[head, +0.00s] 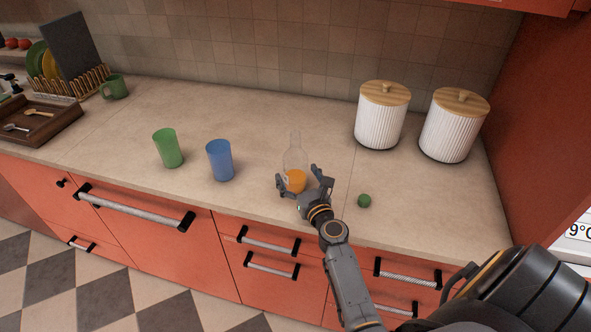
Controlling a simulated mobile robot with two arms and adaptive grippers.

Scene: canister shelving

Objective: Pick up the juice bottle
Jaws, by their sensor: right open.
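The juice bottle (295,160) is clear glass with orange juice in its lower part. It stands upright on the counter, right of the blue cup. My right gripper (303,183) is open at the bottle's front, with one finger on its left side and the other on its right. The gripper partly covers the bottle's base. I cannot tell whether the fingers touch the glass. My left gripper is not in view.
A blue cup (220,160) and a green cup (168,148) stand left of the bottle. A small green ball (364,201) lies right of my gripper. Two white canisters (381,118) (452,130) with wooden lids stand at the back right. The counter (270,110) behind the bottle is clear.

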